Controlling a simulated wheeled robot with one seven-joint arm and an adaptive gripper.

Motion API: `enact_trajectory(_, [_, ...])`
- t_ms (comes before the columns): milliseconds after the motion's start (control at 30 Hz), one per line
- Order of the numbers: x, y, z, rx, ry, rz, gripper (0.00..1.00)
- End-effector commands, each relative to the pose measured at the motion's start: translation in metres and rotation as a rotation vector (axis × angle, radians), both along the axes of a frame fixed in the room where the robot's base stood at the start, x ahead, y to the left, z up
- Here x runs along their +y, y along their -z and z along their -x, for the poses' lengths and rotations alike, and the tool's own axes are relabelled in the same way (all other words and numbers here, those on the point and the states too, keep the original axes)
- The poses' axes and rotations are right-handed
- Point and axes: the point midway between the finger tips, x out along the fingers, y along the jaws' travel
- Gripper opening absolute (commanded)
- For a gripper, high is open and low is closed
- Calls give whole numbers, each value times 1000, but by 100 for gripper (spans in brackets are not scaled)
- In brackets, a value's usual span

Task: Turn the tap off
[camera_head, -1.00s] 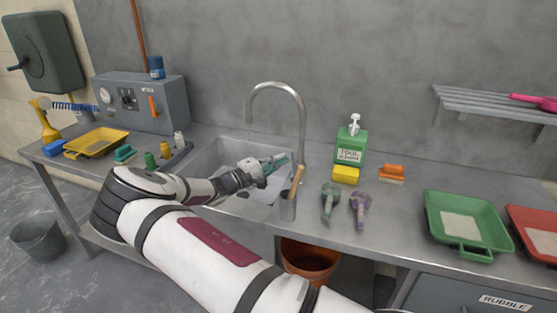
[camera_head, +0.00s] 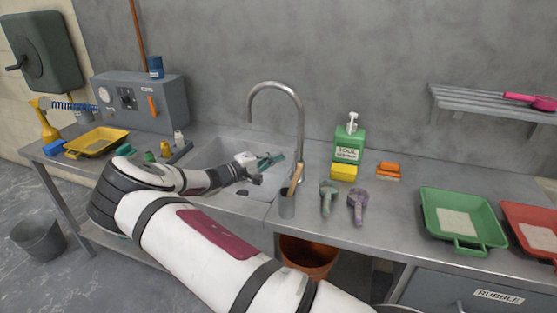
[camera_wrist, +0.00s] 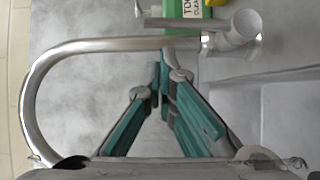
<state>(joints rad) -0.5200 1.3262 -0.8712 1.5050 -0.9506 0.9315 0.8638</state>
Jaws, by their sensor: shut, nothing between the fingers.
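The tap (camera_head: 301,130) is a grey metal gooseneck at the sink's back right, its spout end curving down to the left. In the wrist view its neck (camera_wrist: 120,44) runs across the top. A short bar (camera_wrist: 215,24), apparently its lever, crosses the thick body at upper right. No water stream is visible at the spout. My gripper (camera_head: 275,160) is over the sink, left of the tap's upright. Its teal-padded fingers (camera_wrist: 163,72) are shut and empty, with tips appearing just below the neck in the wrist view; contact cannot be told.
The sink (camera_head: 228,153) lies under my gripper. A metal cup (camera_head: 287,205) with a wooden-handled tool stands at its right front edge. A green soap bottle (camera_head: 348,146), yellow sponge (camera_head: 343,173) and orange brush (camera_head: 388,170) stand to the right.

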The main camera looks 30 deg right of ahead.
Motion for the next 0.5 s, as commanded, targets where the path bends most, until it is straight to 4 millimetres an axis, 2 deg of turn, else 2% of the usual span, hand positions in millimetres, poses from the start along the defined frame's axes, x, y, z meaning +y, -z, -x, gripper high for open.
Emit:
enact_trajectory(33, [4,5,-9,-3,-1,-1,0])
enact_trajectory(300, [65,2,-3,0,-2,-1,0])
enact_trajectory(500, [93,2,-1,-1,-2,-1,0])
